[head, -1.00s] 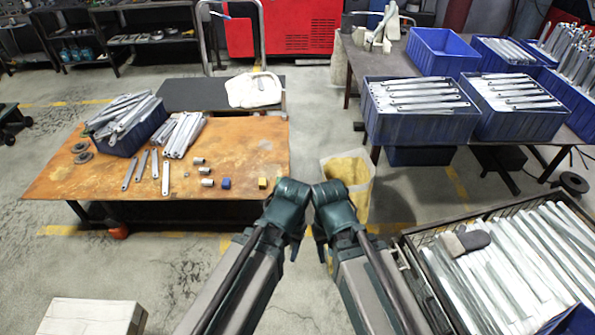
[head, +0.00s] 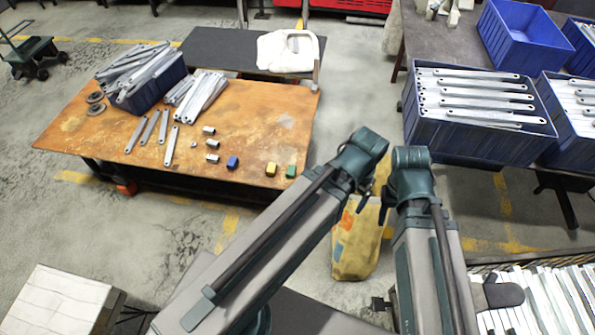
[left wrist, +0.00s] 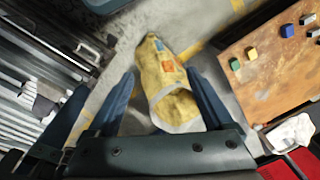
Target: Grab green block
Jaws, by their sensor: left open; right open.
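The green block (head: 291,171) stands near the front right corner of the rusty orange table (head: 80,133). It is at the right end of a row with a yellow block (head: 271,170) and a blue block (head: 232,162). In the left wrist view the green block (left wrist: 235,64) is near the table edge, right of my left gripper (left wrist: 160,74), whose fingers are apart and empty. In the head view, my left gripper is mostly hidden by its arm. My right gripper (head: 387,209) shows only small dark parts below its wrist, open, away from the block.
A yellow bag (head: 357,245) stands on the floor below my grippers. Blue crates of brackets (head: 473,140) stand on the right table. A crate of metal bars (head: 553,300) is at lower right. A white box (head: 60,300) is at lower left. Grey metal sleeves (head: 212,143) lie near the blocks.

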